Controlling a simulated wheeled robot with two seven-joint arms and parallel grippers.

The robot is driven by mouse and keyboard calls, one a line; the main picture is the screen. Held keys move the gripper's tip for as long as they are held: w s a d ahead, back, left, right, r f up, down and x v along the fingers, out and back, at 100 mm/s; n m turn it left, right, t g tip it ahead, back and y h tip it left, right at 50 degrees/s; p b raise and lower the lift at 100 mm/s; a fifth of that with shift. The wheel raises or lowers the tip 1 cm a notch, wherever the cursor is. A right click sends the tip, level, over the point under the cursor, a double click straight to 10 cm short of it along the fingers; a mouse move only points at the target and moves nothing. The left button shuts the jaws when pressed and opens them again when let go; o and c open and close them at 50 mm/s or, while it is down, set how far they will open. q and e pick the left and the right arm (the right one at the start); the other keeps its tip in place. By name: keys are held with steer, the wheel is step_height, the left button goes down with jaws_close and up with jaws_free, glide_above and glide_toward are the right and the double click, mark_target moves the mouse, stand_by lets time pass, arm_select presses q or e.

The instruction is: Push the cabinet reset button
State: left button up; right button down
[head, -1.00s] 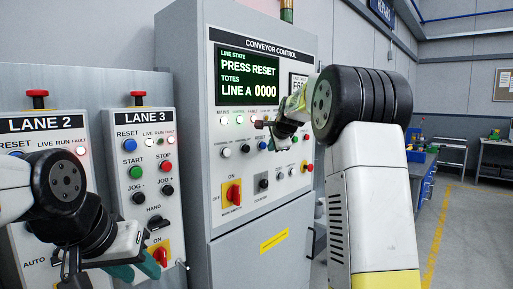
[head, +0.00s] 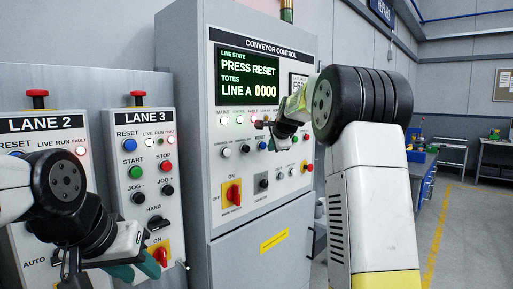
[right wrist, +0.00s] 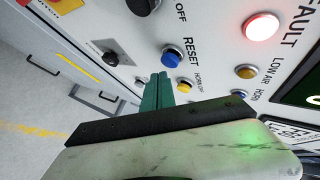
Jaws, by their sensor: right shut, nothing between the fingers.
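The grey conveyor control cabinet (head: 270,221) stands in the middle of the head view, its screen reading "PRESS RESET". Its blue reset button (head: 263,145) is on the panel below the indicator lamps. In the right wrist view the blue button (right wrist: 172,57) sits beside the word RESET. My right gripper (head: 274,138) is shut and empty, close in front of the panel. Its teal fingertips (right wrist: 157,80) appear just below the button in the wrist view; a small gap shows. My left gripper (head: 135,270) is low at the left, partly hidden, its opening unclear.
LANE 2 and LANE 3 panels (head: 140,100) with red mushroom buttons stand at the left. A yellow button (right wrist: 185,86) and a black selector (right wrist: 142,5) flank the reset button. A blue workbench (head: 422,175) stands behind my right arm.

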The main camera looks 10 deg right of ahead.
stand_by(0.8)
steer(key=shift+w+a, duration=0.25)
steer(key=shift+w, duration=0.1)
steer(key=shift+w+a, duration=0.5)
steer(key=shift+w, duration=0.1)
stand_by(1.1)
steer(key=shift+s, duration=0.1)
steer(key=shift+s+d, duration=0.7)
steer(key=shift+s, duration=0.15)
steer(key=shift+d, duration=0.1)
steer(key=shift+s+d, duration=0.75)
steer(key=shift+s, duration=0.25)
steer(key=shift+s+d, duration=0.75)
steer(key=shift+s, duration=0.25)
